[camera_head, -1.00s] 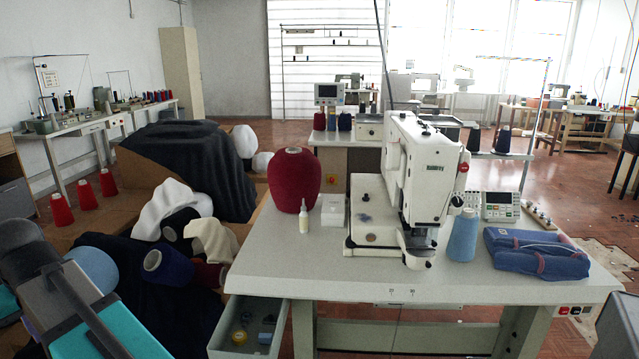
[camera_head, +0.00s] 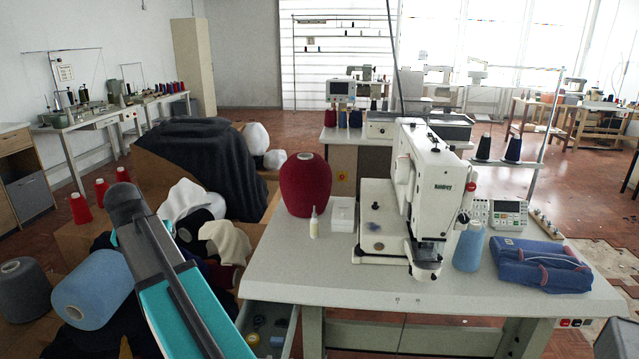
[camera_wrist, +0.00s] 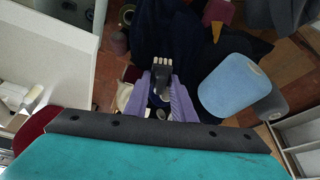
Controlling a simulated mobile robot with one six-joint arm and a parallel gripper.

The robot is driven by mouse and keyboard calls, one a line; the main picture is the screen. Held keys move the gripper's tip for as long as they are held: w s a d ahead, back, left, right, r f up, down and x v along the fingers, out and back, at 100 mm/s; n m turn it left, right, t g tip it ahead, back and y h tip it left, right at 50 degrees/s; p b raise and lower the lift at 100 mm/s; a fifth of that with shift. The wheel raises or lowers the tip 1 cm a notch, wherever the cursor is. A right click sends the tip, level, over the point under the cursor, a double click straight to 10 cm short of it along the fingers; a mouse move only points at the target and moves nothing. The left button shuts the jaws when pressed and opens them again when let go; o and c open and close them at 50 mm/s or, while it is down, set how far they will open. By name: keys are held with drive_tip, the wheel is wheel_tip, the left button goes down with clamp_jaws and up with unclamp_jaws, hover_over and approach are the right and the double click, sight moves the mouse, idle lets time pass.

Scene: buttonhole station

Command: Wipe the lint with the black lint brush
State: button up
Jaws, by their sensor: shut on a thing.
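My gripper (camera_wrist: 161,90) shows in the wrist view with two purple fingers. It is shut on the black lint brush (camera_wrist: 161,76), whose pale bristles point away from the wrist. The brush is held in the air above dark cloth and cones.
A dark red cone (camera_head: 305,185), a small bottle (camera_head: 314,222) and a white box (camera_head: 343,213) stand left of the machine. An open drawer (camera_head: 285,318) juts from the table (camera_head: 330,278).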

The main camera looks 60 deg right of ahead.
drive_tip(key=s+d+r+m+g+p, duration=0.1)
drive_tip(key=s+d+m+p, duration=0.25)
drive_tip(key=d, duration=0.55)
drive_tip(key=s+d+r+m+g+h+p, duration=0.1)
drive_tip(key=s+d+r+m+g+p, duration=0.2)
drive_tip(key=d, duration=0.7)
drive_tip(key=s+d+m+p, duration=0.3)
drive_tip(key=d+m, duration=0.1)
drive_tip(key=d, duration=0.5)
drive_tip(key=s+d+r+m+g+y+p, duration=0.2)
drive_tip(key=s+d+m+p, duration=0.7)
drive_tip(key=s+d, duration=1.4)
drive_tip(key=shift+d+m+g, duration=0.3)
drive_tip(key=shift+m+g, duration=0.3)
drive_tip(key=shift+m, duration=0.55)
